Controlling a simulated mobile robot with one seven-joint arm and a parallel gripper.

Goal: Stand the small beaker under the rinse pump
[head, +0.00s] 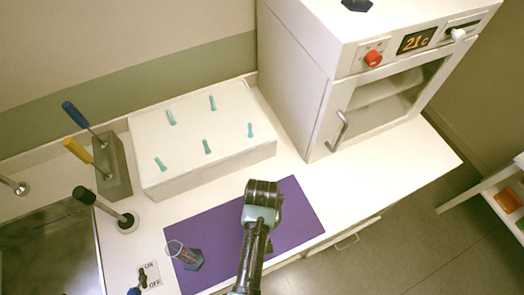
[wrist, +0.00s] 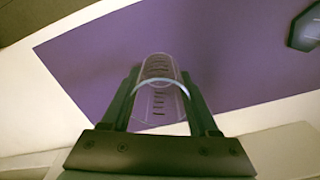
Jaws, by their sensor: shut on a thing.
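My gripper (wrist: 161,78) is shut on a clear beaker with dark graduation marks (wrist: 160,101) in the wrist view, with a finger on each side and the purple mat behind it. In the head view my wrist covers the fingers and the held beaker. A clear glass vessel with a dark blue hexagonal base (head: 188,258) stands on the mat, left of my arm. A black-headed rod rises from a round base (head: 127,222) beside the sink; I cannot tell whether it is the rinse pump.
The purple mat (head: 298,214) lies on the white counter. A white block with teal pegs (head: 200,170) stands behind it, a white oven (head: 300,85) at the back right. A holder with blue and yellow handled tools (head: 113,170), a sink (head: 50,255) and an ON/OFF switch (head: 146,276) are left.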

